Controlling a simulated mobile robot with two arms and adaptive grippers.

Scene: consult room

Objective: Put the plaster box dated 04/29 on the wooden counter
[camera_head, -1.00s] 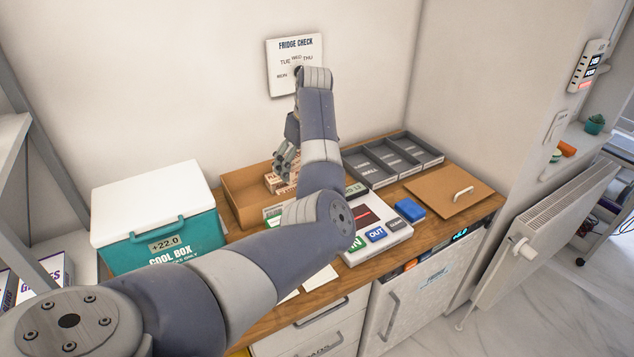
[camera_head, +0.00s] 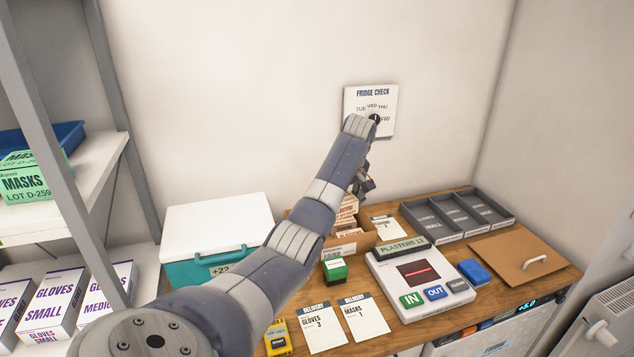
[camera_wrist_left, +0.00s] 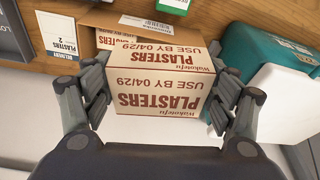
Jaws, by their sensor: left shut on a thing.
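My left gripper (camera_wrist_left: 160,108) is shut on a plaster box (camera_wrist_left: 160,88), its fingers on both sides. The box is cream with red print and reads "PLASTERS, USE BY 04/29", upside down in the left wrist view. In the head view my left gripper (camera_head: 364,186) is partly hidden by my own arm, over the open cardboard carton (camera_head: 365,241) at the back of the counter. More plaster boxes (camera_head: 346,222) stand in that carton; another "04/29" box (camera_wrist_left: 148,39) shows behind the held one. The wooden counter (camera_head: 500,292) runs along the wall. My right gripper is out of view.
A scanner pad (camera_head: 420,285) with IN and OUT buttons, grey trays (camera_head: 458,215), a brown lid (camera_head: 515,252) and a blue block (camera_head: 474,271) occupy the right side. A cool box (camera_head: 215,225) stands left. Delivery cards (camera_head: 364,319) lie at the front. Bare wood is narrow.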

